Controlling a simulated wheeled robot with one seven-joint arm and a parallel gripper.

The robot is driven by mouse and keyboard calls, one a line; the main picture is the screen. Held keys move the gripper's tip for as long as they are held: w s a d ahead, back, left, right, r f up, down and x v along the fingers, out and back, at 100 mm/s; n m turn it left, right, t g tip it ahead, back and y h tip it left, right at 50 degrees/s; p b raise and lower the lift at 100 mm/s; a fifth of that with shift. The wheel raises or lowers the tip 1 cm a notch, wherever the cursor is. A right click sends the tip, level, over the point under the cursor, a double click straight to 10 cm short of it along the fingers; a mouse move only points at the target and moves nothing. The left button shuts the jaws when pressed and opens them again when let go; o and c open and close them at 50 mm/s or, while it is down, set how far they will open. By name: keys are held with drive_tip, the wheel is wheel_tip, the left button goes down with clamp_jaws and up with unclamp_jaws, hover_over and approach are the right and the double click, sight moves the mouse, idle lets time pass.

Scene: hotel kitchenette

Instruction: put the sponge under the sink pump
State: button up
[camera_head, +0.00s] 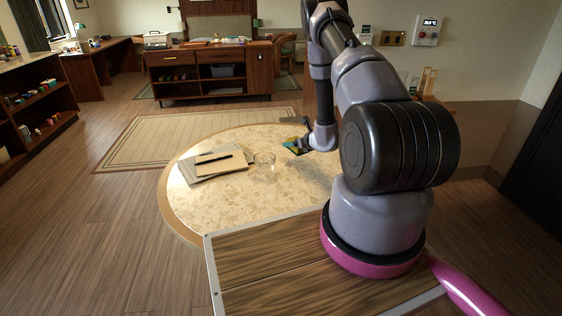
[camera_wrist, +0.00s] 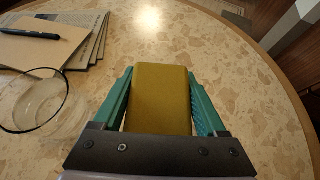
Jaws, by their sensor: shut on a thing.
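A yellow sponge (camera_wrist: 160,98) is held between the two green fingers of my gripper (camera_wrist: 161,92) in the wrist view. The gripper is shut on it, and the speckled round table (camera_wrist: 235,60) lies beneath. In the head view my gripper (camera_head: 297,146) is over the far right part of this table (camera_head: 235,205), beside my arm; the sponge is small and hard to make out there. I cannot tell whether the sponge touches the table. I see no sink or sink pump in either view.
A clear glass bowl (camera_head: 264,160) stands left of my gripper, close to it in the wrist view (camera_wrist: 35,100). Papers, a notebook (camera_head: 220,160) and a dark pen lie further left. A wooden desk (camera_head: 210,72) stands behind; open shelves (camera_head: 42,105) are at left.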

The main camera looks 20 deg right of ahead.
drive_tip(key=shift+f, duration=3.55)
drive_tip(key=shift+f, duration=0.15)
drive_tip(key=o, duration=1.2)
drive_tip(key=shift+o, duration=0.2)
